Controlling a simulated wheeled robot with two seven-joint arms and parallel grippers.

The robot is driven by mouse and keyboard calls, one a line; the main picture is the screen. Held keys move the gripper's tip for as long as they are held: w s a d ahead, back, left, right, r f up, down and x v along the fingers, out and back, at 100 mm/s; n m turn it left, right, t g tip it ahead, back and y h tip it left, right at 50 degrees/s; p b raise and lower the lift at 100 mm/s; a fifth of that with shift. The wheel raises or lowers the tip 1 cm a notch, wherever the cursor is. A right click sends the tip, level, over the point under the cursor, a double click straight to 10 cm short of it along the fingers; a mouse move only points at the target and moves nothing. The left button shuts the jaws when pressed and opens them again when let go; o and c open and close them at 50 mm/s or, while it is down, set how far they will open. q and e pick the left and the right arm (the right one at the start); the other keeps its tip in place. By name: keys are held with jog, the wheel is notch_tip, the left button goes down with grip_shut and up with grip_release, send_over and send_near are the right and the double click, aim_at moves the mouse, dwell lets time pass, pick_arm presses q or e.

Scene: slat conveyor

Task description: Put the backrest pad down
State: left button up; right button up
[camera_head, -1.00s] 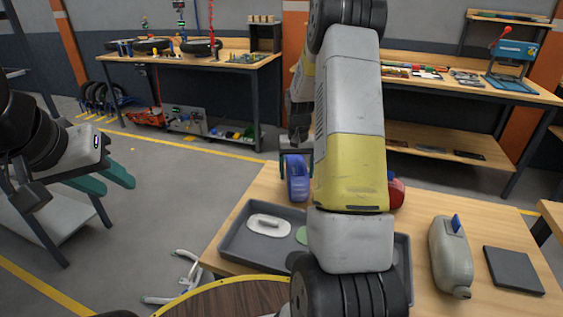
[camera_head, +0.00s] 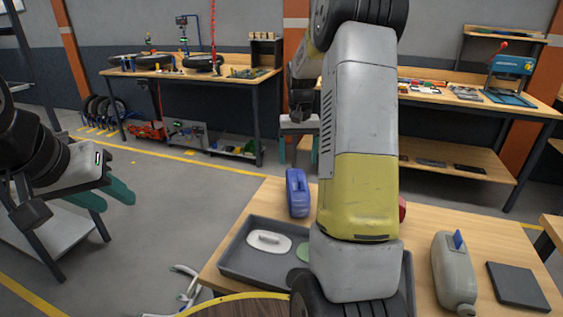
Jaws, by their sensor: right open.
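A blue object (camera_head: 297,193) shaped like a small bottle stands on the wooden table (camera_head: 245,212), near its far left edge. A flat dark grey square pad (camera_head: 517,285) lies on the table at the right; I cannot tell for certain which thing is the backrest pad. My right gripper (camera_head: 299,150) is open and empty above and beyond the blue object, its fingers apart. My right arm hides the middle of the table. My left gripper (camera_head: 104,196) hangs at the left over the floor, its teal fingers apart with nothing visible between them.
A red object (camera_head: 402,209) is mostly hidden. Workbenches stand behind.

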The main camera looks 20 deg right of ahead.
jog(key=s+a+r+n+t+y, duration=0.1)
jog(key=s+a+r+t, duration=0.1)
jog(key=s+a+r, duration=0.6)
jog(key=s+a+r+n+t, duration=0.15)
jog(key=s+a+r, duration=0.35)
jog(key=s, duration=0.5)
jog(key=s+a+t+y, duration=0.1)
jog(key=s+a+t, duration=0.1)
jog(key=s, duration=0.6)
jog(key=shift+s+r+n+t, duration=0.2)
jog(key=shift+r+n+t, duration=0.15)
jog(key=shift+n, duration=0.1)
